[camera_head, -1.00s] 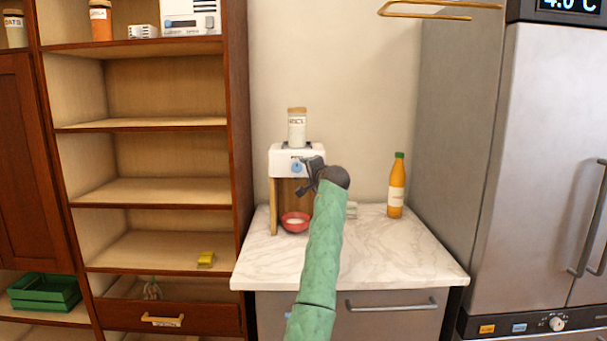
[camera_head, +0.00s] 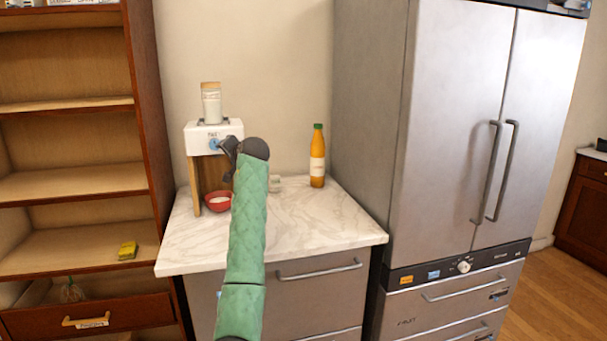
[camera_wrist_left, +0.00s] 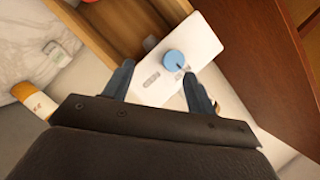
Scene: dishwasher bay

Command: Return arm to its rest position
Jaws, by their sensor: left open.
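My left arm, in a green sleeve (camera_head: 246,230), reaches up over the counter in the head view. Its dark left gripper (camera_head: 229,152) is in front of the white dispenser (camera_head: 203,134), just right of its blue knob (camera_head: 214,144). In the left wrist view, the gripper's two fingers (camera_wrist_left: 160,88) are spread apart with nothing between them. The dispenser's white face (camera_wrist_left: 208,45) and blue knob (camera_wrist_left: 174,62) lie beyond the fingertips and look apart from them. My right gripper is not in view.
A red bowl (camera_head: 218,202) with white contents stands under the dispenser, and a jar (camera_head: 211,103) sits on top. An orange bottle (camera_head: 317,158) stands at the counter's (camera_head: 325,225) back right. A wooden shelf unit (camera_head: 160,150) is left, a steel fridge (camera_head: 450,130) right.

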